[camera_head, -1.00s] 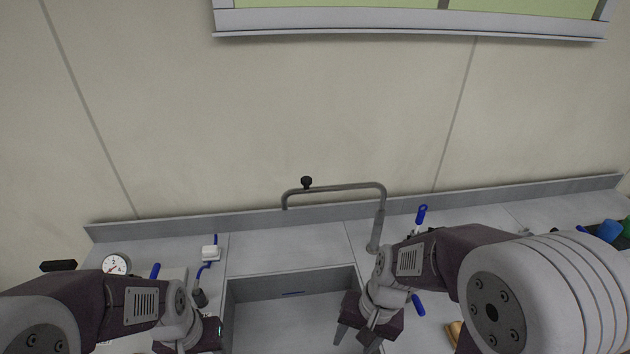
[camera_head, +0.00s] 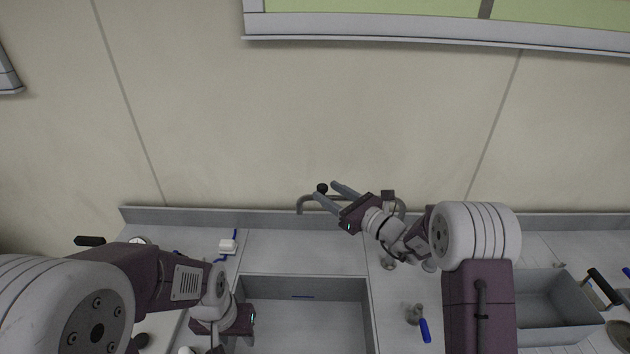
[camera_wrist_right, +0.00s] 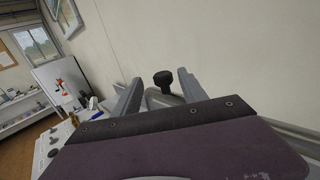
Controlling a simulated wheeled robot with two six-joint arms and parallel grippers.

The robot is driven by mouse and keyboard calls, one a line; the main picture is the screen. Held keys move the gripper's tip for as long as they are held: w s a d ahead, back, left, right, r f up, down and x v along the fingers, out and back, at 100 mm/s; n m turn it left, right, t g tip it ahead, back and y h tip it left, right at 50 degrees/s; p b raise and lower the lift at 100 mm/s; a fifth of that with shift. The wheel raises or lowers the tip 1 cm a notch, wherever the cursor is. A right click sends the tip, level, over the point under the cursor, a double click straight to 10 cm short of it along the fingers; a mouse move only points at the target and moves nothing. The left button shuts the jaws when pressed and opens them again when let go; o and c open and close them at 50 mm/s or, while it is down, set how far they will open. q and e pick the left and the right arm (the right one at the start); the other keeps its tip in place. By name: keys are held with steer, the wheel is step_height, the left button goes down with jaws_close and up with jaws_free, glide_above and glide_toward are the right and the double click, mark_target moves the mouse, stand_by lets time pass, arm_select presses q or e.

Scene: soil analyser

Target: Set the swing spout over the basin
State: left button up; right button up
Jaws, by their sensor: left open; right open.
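The swing spout (camera_head: 303,202) is a thin grey bent tube behind the basin, with its down-turned tip at the left end. A black knob (camera_head: 322,188) stands on it; it also shows in the right wrist view (camera_wrist_right: 162,79). The basin (camera_head: 303,286) is a grey rectangular sink set in the counter. My right gripper (camera_head: 325,191) is open, its two fingers on either side of the knob, with a gap visible; I cannot tell the depth. My right arm hides most of the spout. My left gripper (camera_head: 235,340) is low at the basin's left edge, its fingers partly hidden.
A white block with a blue cord (camera_head: 228,246) lies left of the basin. A blue-handled tap (camera_head: 420,322) stands right of it. A grey bin (camera_head: 550,308) sits at the far right. The wall rises behind the counter.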

steer(key=p+x, duration=0.2)
steer(key=x, duration=0.4)
steer(key=shift+w, duration=0.35)
steer(key=shift+f, duration=0.1)
jaws_close()
stand_by(0.8)
